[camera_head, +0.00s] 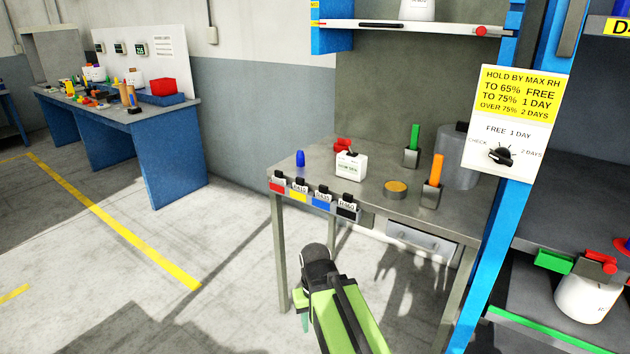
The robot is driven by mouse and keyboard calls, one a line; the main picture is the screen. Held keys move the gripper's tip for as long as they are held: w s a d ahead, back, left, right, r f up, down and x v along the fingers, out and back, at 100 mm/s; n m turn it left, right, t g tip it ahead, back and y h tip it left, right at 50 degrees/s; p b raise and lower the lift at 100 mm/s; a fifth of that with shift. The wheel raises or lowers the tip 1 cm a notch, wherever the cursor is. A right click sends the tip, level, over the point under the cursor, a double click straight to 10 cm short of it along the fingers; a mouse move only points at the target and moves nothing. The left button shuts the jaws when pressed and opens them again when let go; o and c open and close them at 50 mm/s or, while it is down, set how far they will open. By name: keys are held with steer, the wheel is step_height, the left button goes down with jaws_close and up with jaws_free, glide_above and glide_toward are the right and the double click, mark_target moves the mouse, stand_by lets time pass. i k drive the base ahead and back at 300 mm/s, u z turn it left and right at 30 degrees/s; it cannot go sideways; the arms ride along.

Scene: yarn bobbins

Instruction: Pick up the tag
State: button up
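Several tags hang in a row on the front edge of the grey metal table (375,215). From left to right they are a red tag (277,187), a yellow tag (298,195), a blue tag (321,203) and a black tag (346,213). Each has a dark clip on top and a white label strip, too small to read surely. Which one is meant is not shown. My gripper (303,318) is low in front of the table, below the tags and apart from them. Only a small green and teal part shows beside my green arm; its fingers are mostly hidden.
On the table stand a blue bobbin (300,159), a white box (351,166), a round tin (396,189), green (413,145) and orange (433,181) upright pieces and a grey cylinder (457,160). A blue post (497,235) borders the right. The floor at left is open.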

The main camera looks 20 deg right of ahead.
mark_target(299, 185)
steer(key=u, duration=0.2)
steer(key=i, duration=0.85)
steer(key=u, duration=0.65)
steer(key=i, duration=0.5)
steer(key=u, duration=0.5)
